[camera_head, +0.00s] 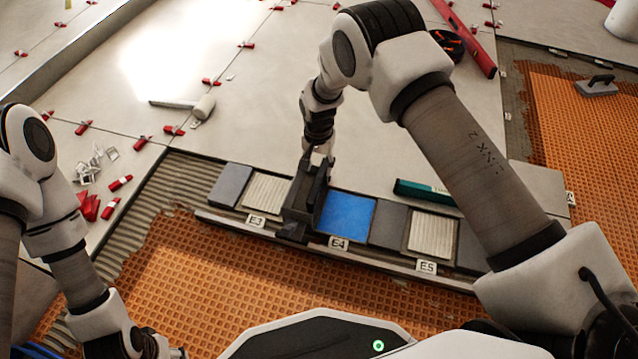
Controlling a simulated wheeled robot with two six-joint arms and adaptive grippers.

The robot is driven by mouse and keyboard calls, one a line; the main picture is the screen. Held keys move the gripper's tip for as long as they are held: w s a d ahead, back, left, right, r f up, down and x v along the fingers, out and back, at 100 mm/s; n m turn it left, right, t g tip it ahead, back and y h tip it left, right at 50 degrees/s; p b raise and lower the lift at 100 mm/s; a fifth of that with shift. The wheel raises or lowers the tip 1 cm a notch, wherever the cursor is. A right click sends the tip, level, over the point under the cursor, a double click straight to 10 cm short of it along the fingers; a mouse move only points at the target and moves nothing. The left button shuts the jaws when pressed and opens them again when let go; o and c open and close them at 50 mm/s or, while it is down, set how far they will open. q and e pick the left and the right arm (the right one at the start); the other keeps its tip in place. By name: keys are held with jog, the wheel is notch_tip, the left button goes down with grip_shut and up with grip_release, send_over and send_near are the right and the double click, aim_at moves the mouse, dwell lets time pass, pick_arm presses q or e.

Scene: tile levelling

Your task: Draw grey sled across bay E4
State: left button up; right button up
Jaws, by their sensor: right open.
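The grey sled (301,205) is a dark, box-like piece standing upright on the rail between the ribbed E3 bay (267,193) and the blue bay E4 (347,213). It covers the left side of E4. The E4 label (338,243) is on the rail in front of the blue patch. My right gripper (317,161) points down at the sled's top and is open. Whether its fingers touch the sled is too small to tell. My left gripper (172,350) is at the bottom left, mostly hidden, away from the rail.
The rail (375,267) runs across the orange mat (230,275), with label E5 (427,267) further right. A white-headed mallet (203,107) lies on the pale tiles. Red wedges and white clips (95,163) lie at left.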

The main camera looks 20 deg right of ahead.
aim_at(319, 179)
notch_tip(319, 179, down, 6)
jog(key=b, duration=0.2)
jog(key=shift+r+b, duration=0.1)
jog(key=shift+b, duration=0.2)
pick_arm(q)
notch_tip(319, 179, down, 3)
jog(key=shift+w+f, duration=0.15)
pick_arm(e)
jog(key=shift+r, duration=0.1)
grip_shut()
